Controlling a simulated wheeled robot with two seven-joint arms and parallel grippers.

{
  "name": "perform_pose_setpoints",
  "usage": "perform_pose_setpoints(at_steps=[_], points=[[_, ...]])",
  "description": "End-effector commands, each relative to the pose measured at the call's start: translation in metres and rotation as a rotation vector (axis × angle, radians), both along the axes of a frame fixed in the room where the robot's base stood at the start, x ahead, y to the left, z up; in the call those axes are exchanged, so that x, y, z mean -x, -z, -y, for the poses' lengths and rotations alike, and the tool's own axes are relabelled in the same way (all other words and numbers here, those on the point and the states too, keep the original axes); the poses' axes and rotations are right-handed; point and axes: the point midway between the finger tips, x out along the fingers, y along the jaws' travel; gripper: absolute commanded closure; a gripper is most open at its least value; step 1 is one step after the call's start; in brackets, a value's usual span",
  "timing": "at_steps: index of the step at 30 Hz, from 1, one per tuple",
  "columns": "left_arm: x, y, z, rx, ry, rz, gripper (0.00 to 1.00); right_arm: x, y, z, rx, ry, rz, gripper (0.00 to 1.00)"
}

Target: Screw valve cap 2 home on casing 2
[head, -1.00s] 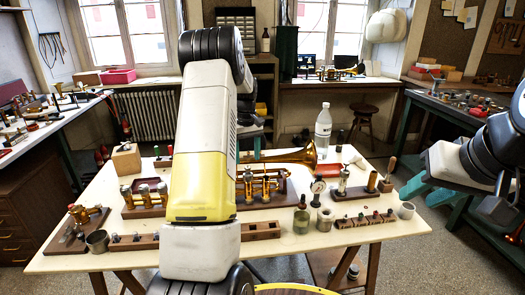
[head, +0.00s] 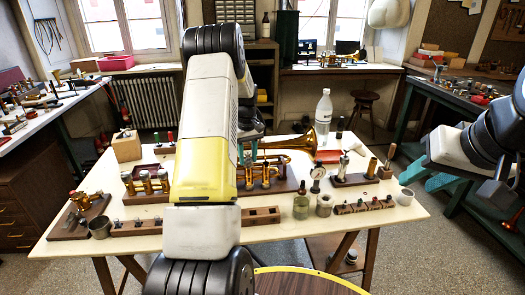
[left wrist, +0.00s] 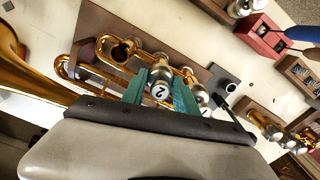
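The brass horn (head: 292,140) lies on its dark wooden stand on the table, partly hidden behind my left arm in the head view. In the left wrist view the horn (left wrist: 30,78) shows its bell at the left and its valve casings in the middle. My left gripper (left wrist: 160,82) has its teal fingers on both sides of valve cap 2 (left wrist: 160,92), a silver cap with a white disc marked 2. The cap is at the middle casing (left wrist: 158,68); whether its thread is seated cannot be seen. My right gripper (head: 428,185) is empty, fingers apart, off the table's right side.
A three-valve block (head: 147,183) is left of my arm. The front strip of the table is bare.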

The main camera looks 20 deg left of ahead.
Motion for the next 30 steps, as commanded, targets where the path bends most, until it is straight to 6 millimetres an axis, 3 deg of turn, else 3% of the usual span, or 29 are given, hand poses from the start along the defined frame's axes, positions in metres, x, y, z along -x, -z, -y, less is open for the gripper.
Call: perform_pose_setpoints(at_steps=[1, 4, 5, 10, 15, 24, 30], points=[[0.0, -0.0002, 0.0, 0.0, 0.0, 0.0, 0.8, 0.0, 0.0, 0.0, 0.0, 0.0, 0.0, 0.64], [0.0, -0.0002, 0.0, 0.0, 0.0, 0.0, 1.0, 0.0, 0.0, 0.0, 0.0, 0.0, 0.0, 0.64], [-0.0001, -0.0002, 0.0001, 0.0, 0.0, 0.0, 0.68, 0.0, 0.0, 0.0, 0.0, 0.0, 0.0, 0.64], [0.0, -0.0003, 0.0001, 0.0, 0.0, 0.0, 1.0, 0.0, 0.0, 0.0, 0.0, 0.0, 0.0, 0.64], [0.0, -0.0003, 0.0, 0.0, 0.026, 0.0, 1.0, 0.0, 0.0, 0.0, 0.0, 0.0, 0.0, 0.64], [0.0, 0.0, 0.0001, 0.001, 0.405, 0.0, 1.0, 0.0, 0.0, 0.0, 0.0, 0.0, 0.0, 0.64], [-0.0001, -0.0001, 0.0002, 0.0, 0.455, 0.0, 1.0, 0.0, 0.0, 0.0, 0.0, 0.0, 0.0, 0.64]])
